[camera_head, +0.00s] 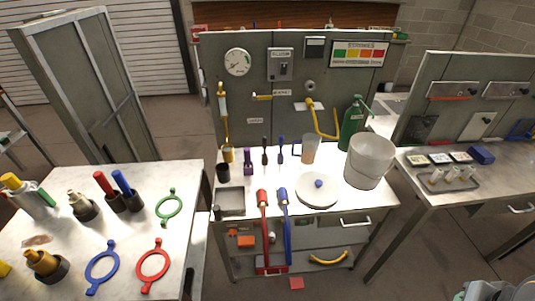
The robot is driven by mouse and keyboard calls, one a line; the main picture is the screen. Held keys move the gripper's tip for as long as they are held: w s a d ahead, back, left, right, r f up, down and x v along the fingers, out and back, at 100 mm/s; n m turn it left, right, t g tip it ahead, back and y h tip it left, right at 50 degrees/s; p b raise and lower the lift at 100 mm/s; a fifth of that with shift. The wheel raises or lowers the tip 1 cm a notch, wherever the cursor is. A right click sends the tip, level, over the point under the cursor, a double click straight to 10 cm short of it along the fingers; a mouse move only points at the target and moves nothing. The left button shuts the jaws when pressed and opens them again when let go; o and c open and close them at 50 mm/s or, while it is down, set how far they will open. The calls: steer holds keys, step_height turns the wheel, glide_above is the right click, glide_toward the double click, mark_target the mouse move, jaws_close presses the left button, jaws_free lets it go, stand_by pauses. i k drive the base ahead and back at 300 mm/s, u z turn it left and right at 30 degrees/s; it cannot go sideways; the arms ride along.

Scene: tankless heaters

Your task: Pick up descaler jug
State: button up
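No readable label marks the descaler jug. A green bottle-shaped container (351,125) with a pale label and a green spout or handle at its top stands upright at the back right of the middle bench (338,207). A translucent, brownish cup-like jug (311,149) with a bluish handle on its left stands near the bench's back panel. I cannot tell for certain which is the descaler jug. The white bucket (369,162) stands in front of the green container and hides its lower right part. My gripper's fingers are not visible.
A round white lid (317,191) with a blue knob lies left of the bucket. Red (263,204) and blue (284,202) hoses hang over the front edge. A yellow bent pipe (322,121) is on the back panel. The left table (135,215) holds rings and fittings.

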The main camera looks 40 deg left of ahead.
mark_target(304, 150)
steer(key=u, duration=1.6)
steer(key=i, duration=1)
steer(key=z, duration=0.05)
